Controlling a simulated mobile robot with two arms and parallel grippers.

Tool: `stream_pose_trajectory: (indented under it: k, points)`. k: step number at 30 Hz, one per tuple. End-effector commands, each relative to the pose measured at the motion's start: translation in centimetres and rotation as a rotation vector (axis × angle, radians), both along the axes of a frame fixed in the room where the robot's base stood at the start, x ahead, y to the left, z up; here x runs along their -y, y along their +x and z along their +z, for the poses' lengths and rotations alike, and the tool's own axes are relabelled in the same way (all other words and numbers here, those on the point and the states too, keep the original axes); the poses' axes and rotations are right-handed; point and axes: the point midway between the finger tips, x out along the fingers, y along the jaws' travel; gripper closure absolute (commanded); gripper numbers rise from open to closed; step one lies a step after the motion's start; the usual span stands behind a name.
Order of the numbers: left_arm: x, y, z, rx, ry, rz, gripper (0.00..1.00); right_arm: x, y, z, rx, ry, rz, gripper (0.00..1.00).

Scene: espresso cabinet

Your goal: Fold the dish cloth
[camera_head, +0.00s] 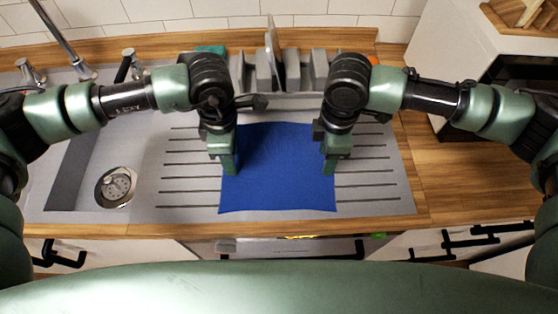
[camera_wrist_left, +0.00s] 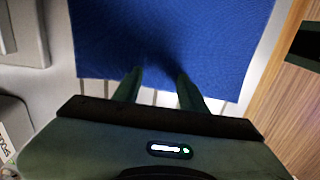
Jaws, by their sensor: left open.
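The blue dish cloth (camera_head: 280,168) lies spread flat on the grey ribbed drainboard of the sink. It also fills the upper part of the left wrist view (camera_wrist_left: 170,35). My left gripper (camera_head: 228,172) is at the cloth's left edge, pointing down. In the left wrist view its two fingers (camera_wrist_left: 160,72) are apart, with their tips over the cloth's edge and nothing between them that I can make out. My right gripper (camera_head: 329,172) points down at the cloth's right edge. Whether its fingers are apart or touch the cloth cannot be seen.
The sink basin (camera_head: 95,165) with a round drain (camera_head: 116,187) is on the left, with a tap (camera_head: 62,40) behind it. A grey dish rack (camera_head: 285,70) stands behind the cloth. Wooden counter (camera_head: 455,190) is free on the right, beside a white appliance (camera_head: 440,50).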

Motion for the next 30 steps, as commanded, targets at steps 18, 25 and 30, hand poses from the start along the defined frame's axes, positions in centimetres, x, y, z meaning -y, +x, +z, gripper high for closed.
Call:
stream_pose_trajectory:
  k: [18,25,30]
  points:
    - [-0.01,-0.03,-0.31,-0.001,0.0,0.0,0.94,0.02,-0.03,-0.32,-0.001,-0.001,0.0,0.94]
    - [-0.02,-0.03,-0.32,-0.001,0.0,0.0,1.0,0.03,-0.05,-0.33,-0.002,-0.001,0.0,1.0]
    - [-0.03,-0.04,-0.32,-0.002,0.001,0.0,1.0,0.04,-0.05,-0.34,-0.002,-0.001,0.0,1.0]
